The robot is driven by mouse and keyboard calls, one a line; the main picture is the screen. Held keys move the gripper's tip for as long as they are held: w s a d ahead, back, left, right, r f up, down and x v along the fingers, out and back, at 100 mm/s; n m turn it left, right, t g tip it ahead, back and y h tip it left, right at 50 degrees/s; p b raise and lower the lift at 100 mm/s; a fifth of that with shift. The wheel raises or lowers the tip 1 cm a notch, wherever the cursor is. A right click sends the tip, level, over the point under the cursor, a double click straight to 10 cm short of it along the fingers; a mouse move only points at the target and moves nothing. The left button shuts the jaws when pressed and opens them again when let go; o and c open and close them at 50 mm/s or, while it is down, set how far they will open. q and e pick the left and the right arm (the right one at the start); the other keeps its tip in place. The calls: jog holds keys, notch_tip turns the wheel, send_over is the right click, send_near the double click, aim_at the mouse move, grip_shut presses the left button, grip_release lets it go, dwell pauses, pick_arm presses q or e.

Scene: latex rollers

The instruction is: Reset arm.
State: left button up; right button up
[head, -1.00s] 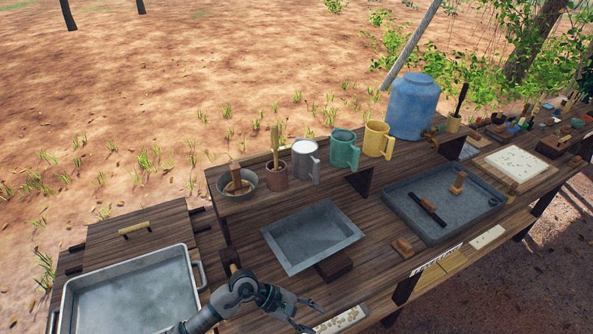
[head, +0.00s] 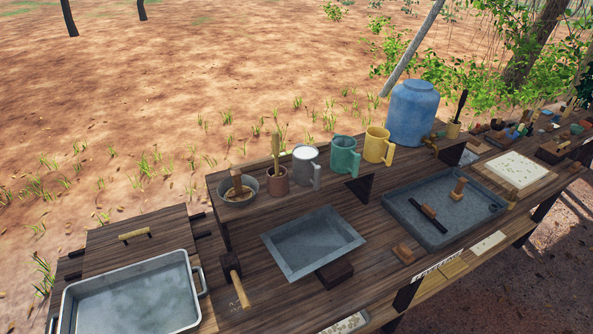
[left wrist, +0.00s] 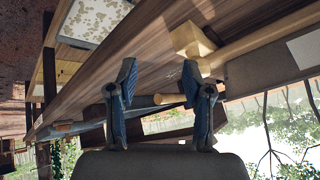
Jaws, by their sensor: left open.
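My left gripper (left wrist: 157,82) shows in the left wrist view with its two dark fingers spread apart. Nothing is held between them. A short piece of pale wood (left wrist: 170,99) shows behind the gap between the fingers; I cannot tell its distance. A pale wooden block (left wrist: 193,40) with a long wooden bar lies beyond the right finger, apart from it. Neither gripper shows in the head view. My right gripper is in no view.
A wooden bench holds a grey tray (head: 313,243), a wooden mallet (head: 232,268), a wider tray (head: 472,216) and a blue barrel (head: 412,112). Several mugs, including a green one (head: 345,157), stand on its raised shelf. A metal basin (head: 190,262) sits at lower left.

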pick_arm(q)
jog(key=s+f+n+g, duration=0.2)
jog(key=s+f+g, duration=0.15)
jog(key=s, duration=0.65)
notch_tip(320, 180, down, 29)
jog(key=s+g, duration=0.2)
jog(key=s, duration=0.1)
jog(key=s+a+f, duration=0.3)
jog(key=s+f, duration=1)
jog(key=s, duration=0.2)
jog(key=shift+s+g+h, duration=0.3)
jog(key=shift+s+g, duration=0.05)
jog(key=shift+g, duration=0.1)
